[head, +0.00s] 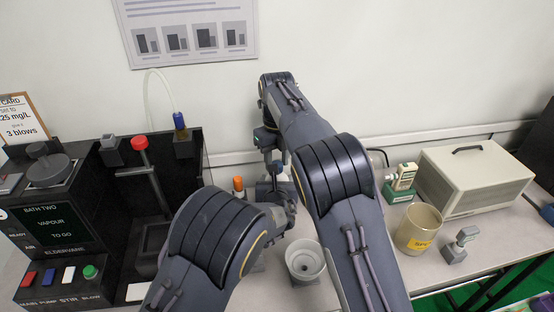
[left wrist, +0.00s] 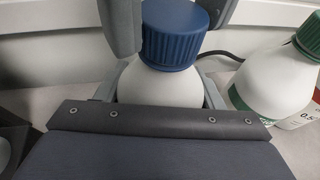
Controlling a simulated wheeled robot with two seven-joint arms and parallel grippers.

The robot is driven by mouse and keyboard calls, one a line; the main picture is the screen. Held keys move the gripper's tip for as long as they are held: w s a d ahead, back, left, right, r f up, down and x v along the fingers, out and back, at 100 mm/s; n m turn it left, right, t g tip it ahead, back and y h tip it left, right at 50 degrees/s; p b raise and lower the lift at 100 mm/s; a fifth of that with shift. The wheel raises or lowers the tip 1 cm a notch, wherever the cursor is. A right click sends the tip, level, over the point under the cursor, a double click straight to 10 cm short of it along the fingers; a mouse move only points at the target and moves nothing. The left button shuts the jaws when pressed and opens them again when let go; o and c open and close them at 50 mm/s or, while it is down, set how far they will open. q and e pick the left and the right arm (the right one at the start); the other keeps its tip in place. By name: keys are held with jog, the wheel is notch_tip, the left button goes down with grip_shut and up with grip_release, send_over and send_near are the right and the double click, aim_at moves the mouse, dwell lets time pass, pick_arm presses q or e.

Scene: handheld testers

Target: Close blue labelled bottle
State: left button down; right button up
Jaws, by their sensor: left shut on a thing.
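A white bottle (left wrist: 158,88) with a ribbed blue cap (left wrist: 175,38) stands upright in the left wrist view. The cap sits on the bottle's neck; whether it is fully tightened I cannot tell. In the head view my left gripper (head: 277,188) is low behind the bench's middle, and the bottle is mostly hidden by my arms.
A white bottle with a green cap (left wrist: 275,80) stands close to the right. A dark tester (head: 150,205) is at left.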

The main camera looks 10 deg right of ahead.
jog(key=shift+o, duration=1.3)
jog(key=shift+r, duration=2.25)
jog(key=shift+c, duration=0.4)
